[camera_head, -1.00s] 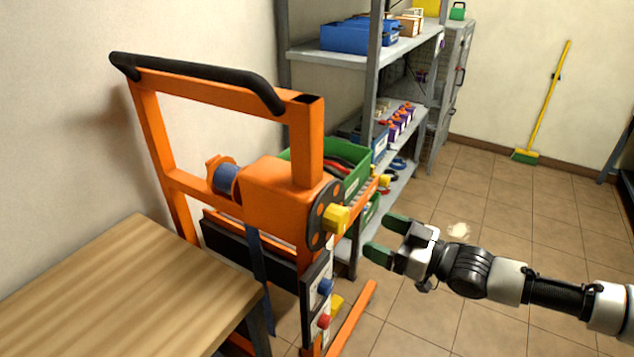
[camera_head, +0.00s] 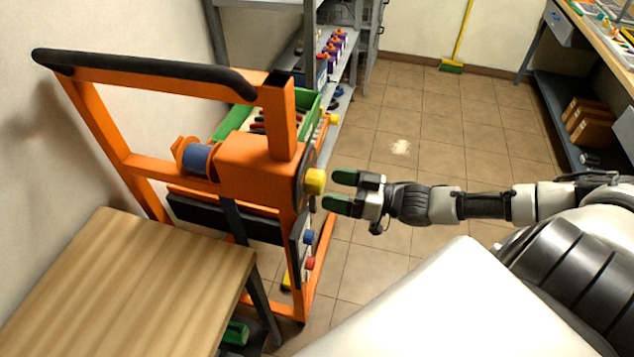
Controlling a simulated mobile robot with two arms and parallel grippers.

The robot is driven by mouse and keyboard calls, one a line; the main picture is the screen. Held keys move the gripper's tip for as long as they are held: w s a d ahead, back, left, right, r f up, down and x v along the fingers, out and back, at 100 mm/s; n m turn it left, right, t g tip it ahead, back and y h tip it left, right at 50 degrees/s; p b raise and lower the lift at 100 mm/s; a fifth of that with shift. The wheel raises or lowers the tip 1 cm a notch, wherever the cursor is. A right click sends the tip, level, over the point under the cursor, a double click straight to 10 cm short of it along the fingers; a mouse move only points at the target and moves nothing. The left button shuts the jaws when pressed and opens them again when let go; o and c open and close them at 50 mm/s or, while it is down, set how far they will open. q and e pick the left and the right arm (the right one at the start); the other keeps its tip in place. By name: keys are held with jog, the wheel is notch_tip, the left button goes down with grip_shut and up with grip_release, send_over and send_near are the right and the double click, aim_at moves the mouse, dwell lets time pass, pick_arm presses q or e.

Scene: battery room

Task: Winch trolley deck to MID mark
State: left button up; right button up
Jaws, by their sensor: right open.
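The orange winch trolley (camera_head: 278,120) stands beside the wooden table in the head view. Its black handwheel carries a yellow knob (camera_head: 315,181) on the right side. A blue strap drum (camera_head: 198,158) sits on the crossbar, and a dark strap runs down from it. The dark deck (camera_head: 190,208) is low behind the front post. A panel on the post has a blue knob (camera_head: 309,237) and a red knob (camera_head: 310,263). My right gripper (camera_head: 343,191) is open, its green-tipped fingers just right of the yellow knob. The MID mark cannot be made out. My left gripper is not in view.
The wooden table (camera_head: 120,290) stands at the left, close to the trolley. A green bin (camera_head: 235,118) with items is behind the trolley, near the grey shelving (camera_head: 345,95). A workbench with boxes (camera_head: 585,118) is at right.

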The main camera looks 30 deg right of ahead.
aim_at(323, 185)
jog(key=shift+x, duration=2.15)
jog(key=c, duration=0.9)
